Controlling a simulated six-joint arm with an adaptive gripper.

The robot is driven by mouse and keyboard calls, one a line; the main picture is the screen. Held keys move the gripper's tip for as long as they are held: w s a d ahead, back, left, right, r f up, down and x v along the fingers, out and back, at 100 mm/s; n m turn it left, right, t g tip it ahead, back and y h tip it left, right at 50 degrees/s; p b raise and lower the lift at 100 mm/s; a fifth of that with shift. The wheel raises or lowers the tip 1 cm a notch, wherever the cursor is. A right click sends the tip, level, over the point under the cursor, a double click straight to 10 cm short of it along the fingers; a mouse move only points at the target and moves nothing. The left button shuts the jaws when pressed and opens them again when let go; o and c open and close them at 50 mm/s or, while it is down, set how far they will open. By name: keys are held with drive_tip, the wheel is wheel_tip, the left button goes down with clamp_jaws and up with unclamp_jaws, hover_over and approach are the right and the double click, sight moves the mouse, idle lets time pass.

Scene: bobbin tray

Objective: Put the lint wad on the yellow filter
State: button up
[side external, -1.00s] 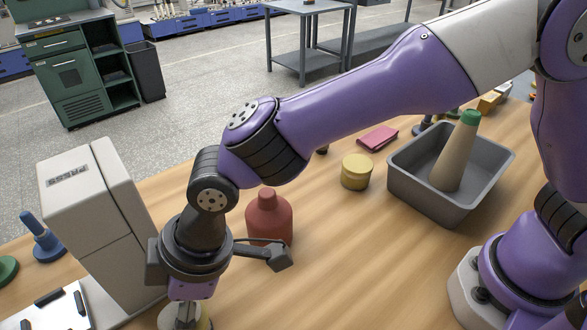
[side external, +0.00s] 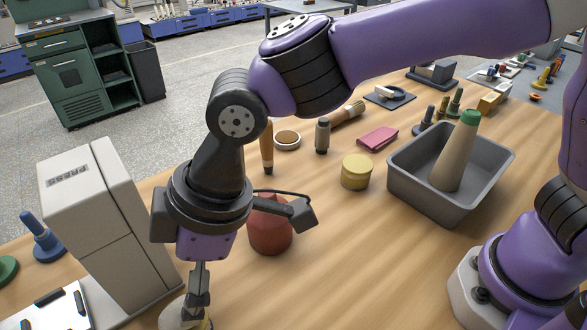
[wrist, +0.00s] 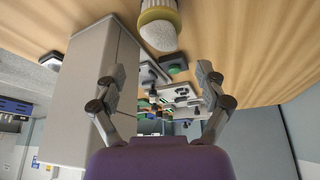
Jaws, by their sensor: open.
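The lint wad (wrist: 160,37) looks like a pale, rounded lump. It sits against a yellow band that I take to be the yellow filter (wrist: 158,14), in the upside-down wrist view. In the side view the pale lump (side external: 172,316) is at the bottom edge beside the press, with a little yellow showing; the frame edge and my fingers hide the rest. The wad appears to rest on top of the filter. My gripper (wrist: 161,74) is open with nothing between its fingers. In the side view its fingers (side external: 198,290) are just above the wad; I cannot tell whether they touch.
The press (side external: 95,225) stands close left of my gripper. A yellow tin (side external: 356,172) and a grey bin (side external: 435,205) holding a green-topped cone (side external: 457,150) stand farther right. The front middle table is clear.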

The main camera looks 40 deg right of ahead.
drive_tip(key=w+d+r+m+t, duration=0.1)
drive_tip(key=d+r+m, duration=0.1)
drive_tip(key=d+r, duration=0.35)
drive_tip(key=w+d+r+m+t, duration=0.1)
drive_tip(key=d+r+m, duration=0.15)
drive_tip(key=d, duration=0.65)
drive_tip(key=s+d+f+m+t+h, duration=0.1)
drive_tip(key=s+d+m+h, duration=0.1)
drive_tip(key=d, duration=0.7)
drive_tip(key=s+d+f+m+h, duration=0.1)
drive_tip(key=s+d+m+h, duration=0.1)
drive_tip(key=s+d+m, duration=0.2)
drive_tip(key=d+m, duration=0.3)
drive_tip(key=d, duration=0.2)
drive_tip(key=shift+s+d+f+t, duration=0.25)
drive_tip(key=shift+s+d+t, duration=0.05)
drive_tip(key=shift+d+t, duration=0.1)
